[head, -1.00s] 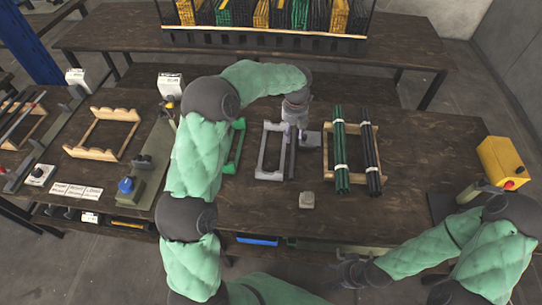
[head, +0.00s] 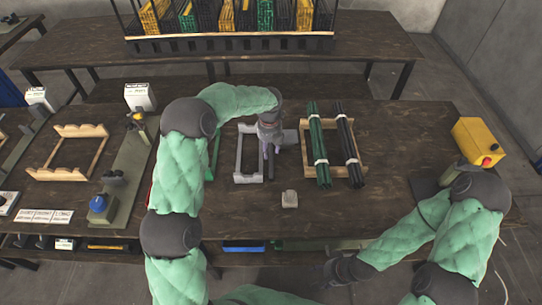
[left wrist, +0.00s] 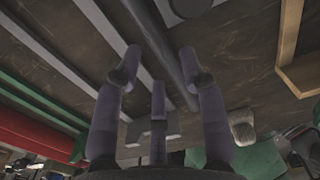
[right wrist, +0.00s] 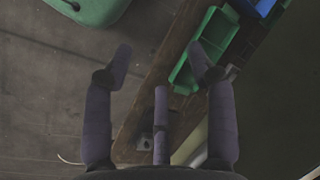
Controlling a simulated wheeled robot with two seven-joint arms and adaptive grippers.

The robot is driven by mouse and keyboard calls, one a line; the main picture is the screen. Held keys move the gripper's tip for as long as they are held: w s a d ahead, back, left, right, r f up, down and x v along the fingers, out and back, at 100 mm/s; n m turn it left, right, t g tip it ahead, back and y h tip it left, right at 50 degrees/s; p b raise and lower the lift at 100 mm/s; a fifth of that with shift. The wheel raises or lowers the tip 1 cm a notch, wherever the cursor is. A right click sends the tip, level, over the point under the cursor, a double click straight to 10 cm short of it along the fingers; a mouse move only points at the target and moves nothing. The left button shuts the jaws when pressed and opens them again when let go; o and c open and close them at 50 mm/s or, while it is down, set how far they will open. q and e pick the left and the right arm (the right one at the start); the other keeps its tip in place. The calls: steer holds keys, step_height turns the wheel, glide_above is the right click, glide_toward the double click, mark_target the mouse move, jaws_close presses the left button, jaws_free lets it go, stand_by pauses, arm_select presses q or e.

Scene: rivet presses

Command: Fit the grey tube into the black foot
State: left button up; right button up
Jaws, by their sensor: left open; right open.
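The grey tube (head: 271,170) lies at the right side of a grey rack (head: 240,155), partly hidden by my left gripper. In the left wrist view the tube (left wrist: 176,52) runs lengthwise beyond the fingers. My left gripper (head: 270,150) is open over the tube; its fingers (left wrist: 160,65) are apart and hold nothing. A dark plate (head: 290,136) just right of the gripper may be the black foot; a dark round part (left wrist: 190,6) shows at the top of the left wrist view. My right gripper (head: 330,272) is open and empty at the table's front edge.
Bundled green and black tubes (head: 333,145) lie on a wooden rack at right. A small light block (head: 289,198) lies in front. A yellow box (head: 477,140) stands far right, an empty wooden rack (head: 70,152) far left.

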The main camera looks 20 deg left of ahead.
arm_select(q)
step_height(320, 180, down, 2)
steer(key=shift+f, duration=0.1)
jaws_close()
